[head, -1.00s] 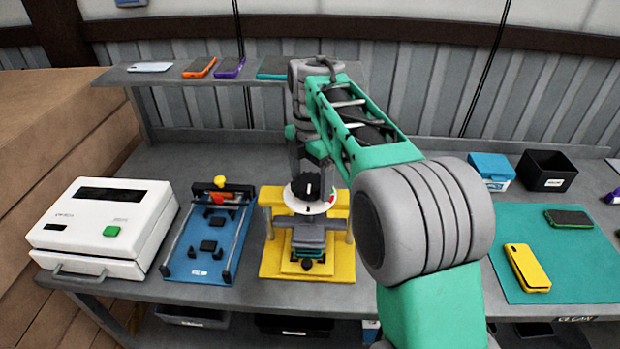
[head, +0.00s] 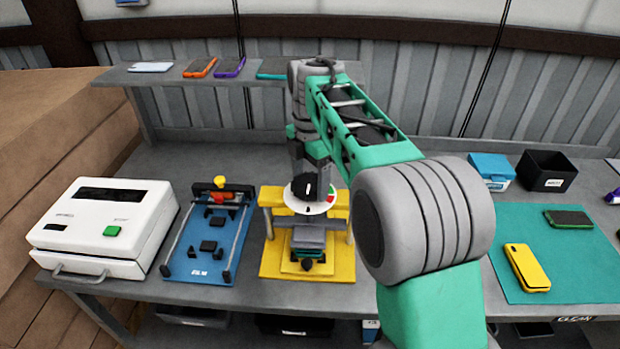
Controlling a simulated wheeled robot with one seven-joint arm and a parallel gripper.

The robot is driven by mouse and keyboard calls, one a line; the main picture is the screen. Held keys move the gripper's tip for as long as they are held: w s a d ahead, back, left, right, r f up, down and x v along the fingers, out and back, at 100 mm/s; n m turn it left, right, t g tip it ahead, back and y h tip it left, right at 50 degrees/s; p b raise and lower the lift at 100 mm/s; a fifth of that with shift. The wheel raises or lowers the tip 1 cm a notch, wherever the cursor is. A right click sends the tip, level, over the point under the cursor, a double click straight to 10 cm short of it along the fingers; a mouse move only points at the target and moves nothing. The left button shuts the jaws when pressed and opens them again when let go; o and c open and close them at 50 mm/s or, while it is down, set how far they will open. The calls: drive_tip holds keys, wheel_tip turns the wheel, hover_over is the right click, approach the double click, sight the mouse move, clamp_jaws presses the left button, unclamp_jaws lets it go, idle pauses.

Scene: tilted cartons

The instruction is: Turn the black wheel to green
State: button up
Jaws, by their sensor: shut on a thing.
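The black wheel (head: 303,187) sits on top of the yellow press (head: 345,262), above a round white dial (head: 294,203). Small red and green marks show at the dial's right edge. A pale line shows on the wheel, but I cannot tell exactly which mark it points to. My gripper (head: 307,174) comes down from above and is shut on the wheel. My arm and the gripper hide part of the wheel and the dial's back. A grey block rests in the press below the dial.
A white machine with a green button (head: 112,231) and a blue fixture (head: 209,250) stand to the left. A teal mat (head: 590,265) with a yellow phone (head: 527,267) and a dark-screened phone lies right. A shelf (head: 165,76) with several phones runs behind.

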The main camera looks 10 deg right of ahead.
drive_tip(key=m+p, duration=0.1)
drive_tip(key=m, duration=0.5)
drive_tip(key=shift+m, duration=0.3)
drive_tip(key=m, duration=0.3)
drive_tip(key=shift+r+m, duration=0.1)
drive_tip(key=shift+m, duration=0.2)
drive_tip(key=m+p, duration=0.1)
drive_tip(key=m, duration=0.2)
drive_tip(key=shift+m, duration=0.3)
drive_tip(key=m, duration=0.3)
drive_tip(key=shift+m, duration=0.3)
drive_tip(key=m, duration=0.3)
drive_tip(key=shift+m, duration=0.4)
drive_tip(key=m, duration=0.7)
drive_tip(key=shift+p, duration=0.35)
drive_tip(key=m, duration=0.5)
drive_tip(key=shift+m, duration=0.3)
drive_tip(key=m, duration=1)
drive_tip(key=shift+m, duration=0.4)
drive_tip(key=m, duration=0.4)
drive_tip(key=shift+m, duration=0.4)
